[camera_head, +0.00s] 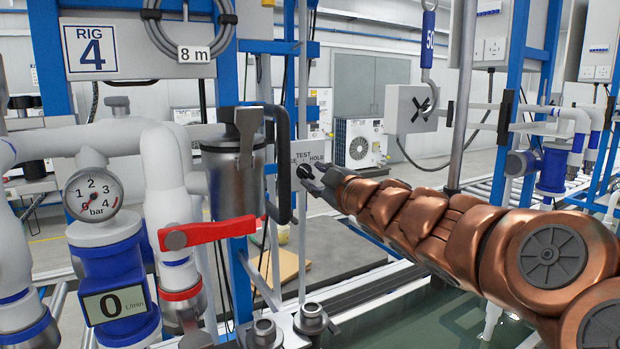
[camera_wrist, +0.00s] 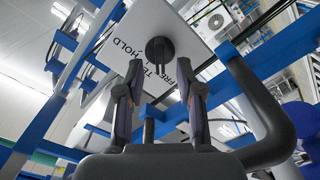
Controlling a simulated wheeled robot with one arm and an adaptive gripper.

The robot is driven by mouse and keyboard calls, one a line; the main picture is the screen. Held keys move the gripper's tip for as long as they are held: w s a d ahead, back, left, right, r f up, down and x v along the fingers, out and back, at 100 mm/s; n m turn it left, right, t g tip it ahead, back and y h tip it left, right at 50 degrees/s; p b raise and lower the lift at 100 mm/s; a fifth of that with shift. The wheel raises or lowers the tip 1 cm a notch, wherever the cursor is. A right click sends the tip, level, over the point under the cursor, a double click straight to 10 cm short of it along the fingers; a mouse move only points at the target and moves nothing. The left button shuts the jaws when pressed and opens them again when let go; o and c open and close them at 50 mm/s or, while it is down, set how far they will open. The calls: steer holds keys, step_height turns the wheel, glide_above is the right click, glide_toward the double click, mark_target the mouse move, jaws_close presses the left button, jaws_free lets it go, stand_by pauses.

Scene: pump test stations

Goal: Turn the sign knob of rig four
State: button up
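The rig four sign plate (camera_wrist: 200,28) is white with dark lettering that reads partly as TEST, HOLD and FRE. In the head view only a bit of its lettering shows beside my gripper (camera_head: 312,178). The round black sign knob (camera_wrist: 159,49) sits on the plate, and it also shows in the head view (camera_head: 304,171). In the wrist view my gripper (camera_wrist: 160,76) is open, one finger to each side below the knob, with nothing between the fingertips. The knob appears just beyond the tips; contact cannot be told.
A dark curved handle (camera_head: 283,165) stands just left of the sign, beside a metal canister (camera_head: 232,185). A red valve lever (camera_head: 205,233), a pressure gauge (camera_head: 93,193) and a flow display (camera_head: 114,304) are at left. The RIG 4 label (camera_head: 90,48) hangs above.

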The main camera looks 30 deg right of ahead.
mark_target(309, 173)
steer(key=shift+w+d, duration=0.1)
steer(key=shift+w, duration=1.45)
jaws_close()
